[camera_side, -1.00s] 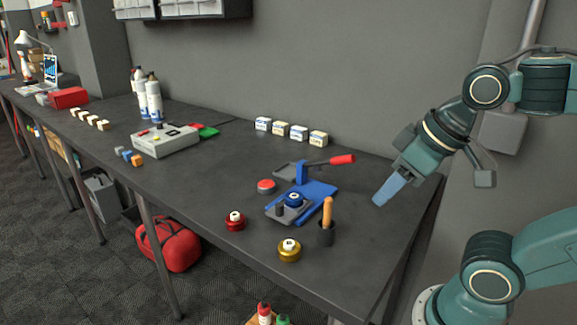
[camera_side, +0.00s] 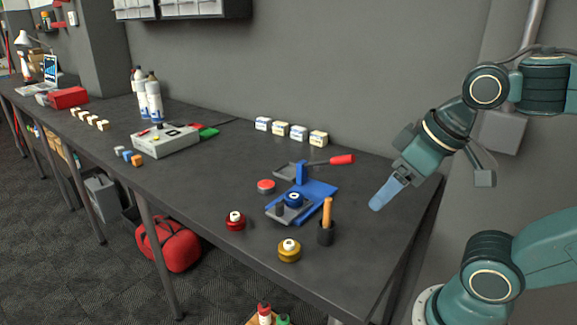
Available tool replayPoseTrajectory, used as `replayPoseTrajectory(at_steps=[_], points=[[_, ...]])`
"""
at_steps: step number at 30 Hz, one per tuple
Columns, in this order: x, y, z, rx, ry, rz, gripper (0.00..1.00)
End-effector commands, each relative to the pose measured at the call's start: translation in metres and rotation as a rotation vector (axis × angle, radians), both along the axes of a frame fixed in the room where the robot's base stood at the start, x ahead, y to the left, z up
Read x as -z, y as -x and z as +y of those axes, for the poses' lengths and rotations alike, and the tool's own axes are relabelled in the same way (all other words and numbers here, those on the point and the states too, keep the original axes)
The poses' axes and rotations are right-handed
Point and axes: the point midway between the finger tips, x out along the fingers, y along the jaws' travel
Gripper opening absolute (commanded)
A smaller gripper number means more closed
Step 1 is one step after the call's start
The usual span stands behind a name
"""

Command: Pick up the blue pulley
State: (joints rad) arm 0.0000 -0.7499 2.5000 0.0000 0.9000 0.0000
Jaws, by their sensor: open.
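The blue pulley (camera_side: 294,200) sits on the grey and blue dyno fixture (camera_side: 318,189) toward the right end of the dark table. A white hub shows at its top. My gripper (camera_side: 376,204) is open and empty, pointing down and left. In the picture it is to the right of the pulley, apart from it, over the table's right end. The fingers show almost edge-on as one light blue shape.
A red pulley (camera_side: 235,221) and a gold pulley (camera_side: 289,251) stand left of and in front of the fixture. A red-handled lever (camera_side: 341,160) sticks out behind. Small boxes (camera_side: 281,128) line the wall.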

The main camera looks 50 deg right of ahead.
Motion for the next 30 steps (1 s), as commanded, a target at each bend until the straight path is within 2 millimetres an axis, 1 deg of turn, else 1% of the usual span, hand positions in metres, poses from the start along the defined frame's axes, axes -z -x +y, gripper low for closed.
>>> replayPoseTrajectory(at_steps=[5,8,11,14,17,22,30], points=[[-0.001,-0.002,0.000,-0.007,0.005,0.003,0.70],[-0.004,-0.006,-0.001,-0.026,0.016,0.012,0.70],[-0.009,-0.014,-0.002,-0.065,0.039,0.031,0.70],[-0.015,-0.026,-0.004,-0.122,0.071,0.057,0.70],[-0.022,-0.042,-0.008,-0.196,0.109,0.090,0.70],[-0.032,-0.074,-0.015,-0.343,0.173,0.151,0.70],[-0.036,-0.128,-0.030,-0.584,0.250,0.245,0.70]])
